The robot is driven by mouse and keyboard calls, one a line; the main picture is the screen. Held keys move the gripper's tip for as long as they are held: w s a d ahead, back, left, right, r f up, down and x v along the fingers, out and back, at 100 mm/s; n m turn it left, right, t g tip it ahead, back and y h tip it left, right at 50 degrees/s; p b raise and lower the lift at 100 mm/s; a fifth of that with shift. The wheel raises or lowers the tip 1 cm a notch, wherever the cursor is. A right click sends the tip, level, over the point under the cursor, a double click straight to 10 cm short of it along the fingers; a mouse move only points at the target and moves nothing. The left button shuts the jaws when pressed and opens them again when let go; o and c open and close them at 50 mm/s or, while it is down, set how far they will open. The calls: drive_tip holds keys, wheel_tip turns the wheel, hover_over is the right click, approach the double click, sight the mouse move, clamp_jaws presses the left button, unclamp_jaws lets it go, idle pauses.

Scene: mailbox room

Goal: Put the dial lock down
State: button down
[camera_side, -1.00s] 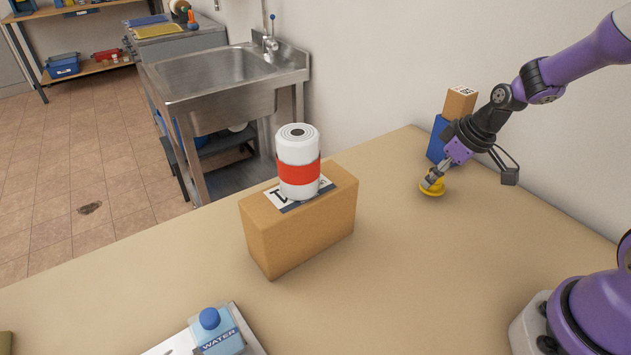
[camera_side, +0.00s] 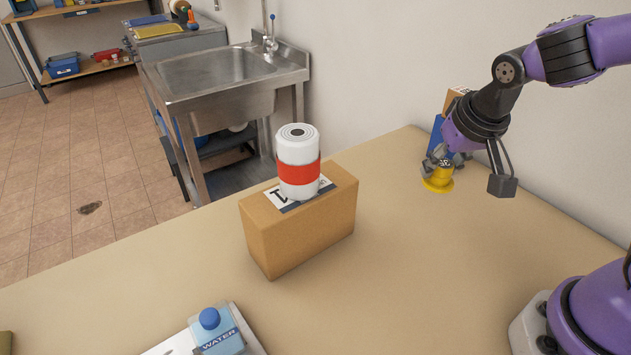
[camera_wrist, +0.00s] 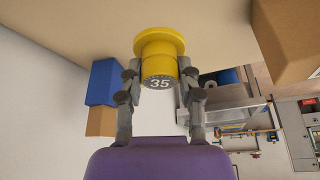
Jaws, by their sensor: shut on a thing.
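The dial lock is yellow with a wide round flange and a grey dial marked 35. In the side view the dial lock (camera_side: 438,184) is at the far right of the table, flange down, at or just above the tabletop; I cannot tell whether it touches. My gripper (camera_side: 440,165) is above it, pointing down, with its fingers shut on the lock's narrower part. In the wrist view the dial lock (camera_wrist: 159,52) sits between the two fingers of my gripper (camera_wrist: 160,85), and its dial faces the camera.
A blue box (camera_side: 436,135) with a cardboard box (camera_side: 455,98) stands close behind my gripper by the wall. A large cardboard box (camera_side: 300,230) carries a white roll (camera_side: 298,150) with a red band. A water carton (camera_side: 217,332) is at the front. The table's right middle is clear.

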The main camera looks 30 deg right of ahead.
drive_tip(key=s+d+r+m+g+h, duration=0.1)
drive_tip(key=s+d+m+g+h, duration=0.35)
drive_tip(key=m, duration=1.05)
drive_tip(key=shift+m+g+y, duration=0.45)
drive_tip(key=shift+m+y, duration=0.05)
drive_tip(key=shift+y, duration=0.45)
drive_tip(key=s+d+f, duration=0.1)
drive_tip(key=d+f, duration=0.1)
drive_tip(key=d, duration=0.1)
drive_tip(key=s+d+f, duration=0.2)
drive_tip(key=d, duration=0.2)
drive_tip(key=s+d+f, duration=0.1)
drive_tip(key=d+f, duration=0.1)
drive_tip(key=d, duration=0.2)
drive_tip(key=shift+s+f, duration=0.2)
drive_tip(key=shift+f, duration=2.15)
drive_tip(key=shift+f, duration=0.15)
drive_tip(key=c, duration=0.5)
unclamp_jaws()
